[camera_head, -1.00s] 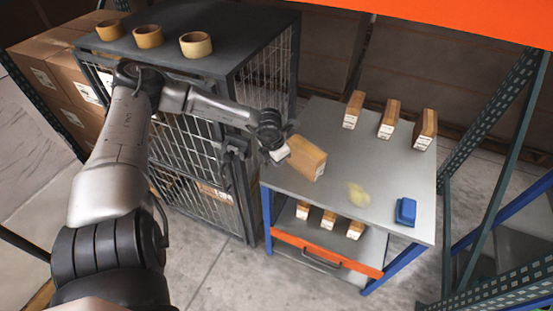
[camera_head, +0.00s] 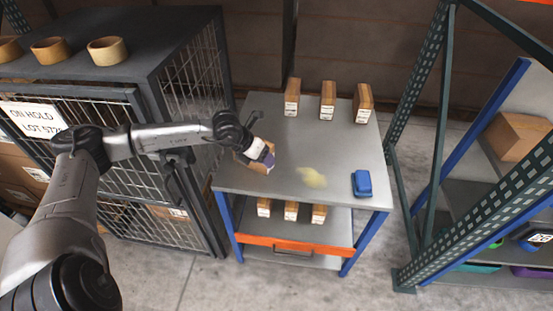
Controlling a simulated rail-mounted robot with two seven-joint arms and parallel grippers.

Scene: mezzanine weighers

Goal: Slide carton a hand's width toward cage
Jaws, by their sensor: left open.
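The brown carton (camera_head: 242,158) lies on the grey top of the workbench (camera_head: 285,188), near its left edge and the cage. My left gripper (camera_head: 266,157) is at the carton, in front of it and overlapping it, and hides much of it. The jaws are open; I cannot tell whether they touch the carton. The cage (camera_head: 190,95), of dark mesh with a solid top, stands just left of the bench. My right gripper is not in view.
Three upright cartons (camera_head: 327,100) stand along the bench's back edge. A pale yellow patch (camera_head: 312,177) and a blue block (camera_head: 362,184) are right of the gripper. Three small cartons (camera_head: 291,210) sit on the lower shelf. Tape rolls (camera_head: 107,50) lie on the cage.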

